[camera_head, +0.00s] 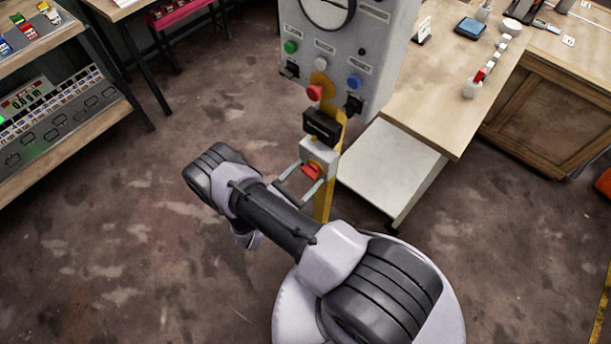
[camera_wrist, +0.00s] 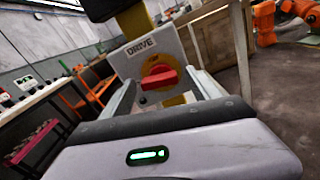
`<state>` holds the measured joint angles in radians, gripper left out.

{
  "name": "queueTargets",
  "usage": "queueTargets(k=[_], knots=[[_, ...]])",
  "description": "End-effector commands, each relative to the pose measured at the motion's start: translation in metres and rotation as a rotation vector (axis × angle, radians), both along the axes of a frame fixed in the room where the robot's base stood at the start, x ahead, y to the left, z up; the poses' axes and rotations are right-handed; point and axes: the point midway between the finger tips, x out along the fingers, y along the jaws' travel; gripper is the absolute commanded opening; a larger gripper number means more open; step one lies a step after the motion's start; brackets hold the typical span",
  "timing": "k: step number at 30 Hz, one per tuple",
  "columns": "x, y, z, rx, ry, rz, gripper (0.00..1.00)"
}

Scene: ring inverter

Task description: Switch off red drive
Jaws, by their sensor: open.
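The red drive switch is a red rotary handle (camera_wrist: 160,79) on a yellow disc, on a grey box labelled DRIVE (camera_wrist: 130,66) in the wrist view. The handle lies nearly level across the disc in that view, tilted slightly. In the head view the red handle (camera_head: 311,170) shows on the small grey box (camera_head: 319,153) on a yellow post. My gripper (camera_wrist: 163,84) is open, with one finger on each side of the handle. It also shows in front of the box in the head view (camera_head: 304,178). I cannot tell whether the fingers touch the handle.
A black box (camera_head: 322,126) sits just above the drive box. Above it is a grey control panel (camera_head: 340,50) with coloured buttons and a dial. A wooden workbench (camera_head: 435,105) stands to the right, and shelves (camera_head: 75,135) stand at the left. The floor between is clear.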

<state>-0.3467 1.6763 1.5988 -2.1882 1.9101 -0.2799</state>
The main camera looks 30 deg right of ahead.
Motion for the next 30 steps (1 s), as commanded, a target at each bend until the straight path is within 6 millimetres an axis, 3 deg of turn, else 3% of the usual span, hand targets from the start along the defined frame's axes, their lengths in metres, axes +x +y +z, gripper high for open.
queueTargets(k=[7, 17, 24, 30], knots=[[0.0006, -0.0014, 0.0002, 0.0, 0.0, 0.0, 0.71], [0.0004, -0.0011, 0.0002, 0.0, 0.0, 0.0, 0.09], [0.0007, -0.0011, -0.004, -0.067, 0.182, -0.001, 0.09], [0.0006, -0.001, -0.0007, -0.075, 0.208, 0.0, 0.09]])
